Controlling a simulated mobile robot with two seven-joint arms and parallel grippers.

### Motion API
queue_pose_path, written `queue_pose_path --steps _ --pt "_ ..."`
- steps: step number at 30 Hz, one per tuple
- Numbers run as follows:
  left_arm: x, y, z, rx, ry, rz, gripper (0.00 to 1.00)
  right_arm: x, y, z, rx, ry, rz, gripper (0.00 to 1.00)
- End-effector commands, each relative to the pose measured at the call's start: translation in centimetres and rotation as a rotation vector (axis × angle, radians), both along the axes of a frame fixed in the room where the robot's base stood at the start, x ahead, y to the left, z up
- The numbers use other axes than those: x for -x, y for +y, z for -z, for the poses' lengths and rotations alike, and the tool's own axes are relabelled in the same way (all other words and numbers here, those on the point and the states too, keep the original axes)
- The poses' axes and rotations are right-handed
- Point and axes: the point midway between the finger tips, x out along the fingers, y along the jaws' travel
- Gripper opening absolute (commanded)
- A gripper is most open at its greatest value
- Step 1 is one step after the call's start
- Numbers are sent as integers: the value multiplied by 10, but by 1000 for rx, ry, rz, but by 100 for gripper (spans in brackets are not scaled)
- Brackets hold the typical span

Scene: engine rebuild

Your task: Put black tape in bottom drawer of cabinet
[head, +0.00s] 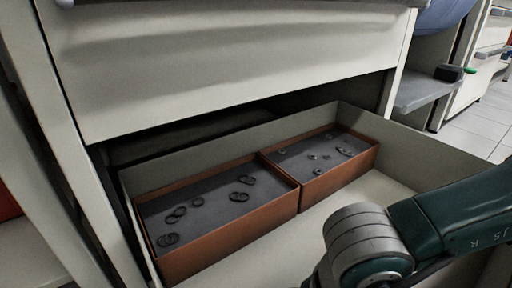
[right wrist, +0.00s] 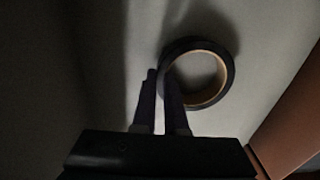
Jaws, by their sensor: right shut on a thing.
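The black tape (right wrist: 231,72) is a black roll with a tan inner core, seen in the right wrist view. My right gripper (right wrist: 160,76) is shut on the near left part of its ring. A pale surface lies behind the tape; I cannot tell whether the tape touches it. The bottom drawer (head: 388,190) of the cabinet (head: 240,70) is pulled open in the head view, and my right arm reaches over its right part. The right fingers and the tape are hidden in the head view. My left gripper is not in view.
Two orange-brown trays with dark linings, the left one (head: 245,222) and the right one (head: 345,168), hold several small rings inside the drawer. A tray wall also shows in the right wrist view (right wrist: 288,130). The drawer floor right of the trays is bare. A closed drawer front overhangs the back.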

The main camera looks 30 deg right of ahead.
Motion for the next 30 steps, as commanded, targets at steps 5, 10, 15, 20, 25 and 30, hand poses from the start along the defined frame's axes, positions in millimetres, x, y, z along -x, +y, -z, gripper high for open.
queue_pose_path --steps 5,10,15,20,25,30 --pt "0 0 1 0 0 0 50 0 0 1 -1 -1 0 0" --pt "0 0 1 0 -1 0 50 0 0 2 -1 0 0 22" --pt "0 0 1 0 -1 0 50 0 0 2 -1 0 0 40" --pt "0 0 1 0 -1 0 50 0 0 2 -1 0 0 40" --pt "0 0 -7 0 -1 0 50 0 0 -7 0 -1 0 40" --pt "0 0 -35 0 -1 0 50 0 0 -39 -1 -2 0 40"
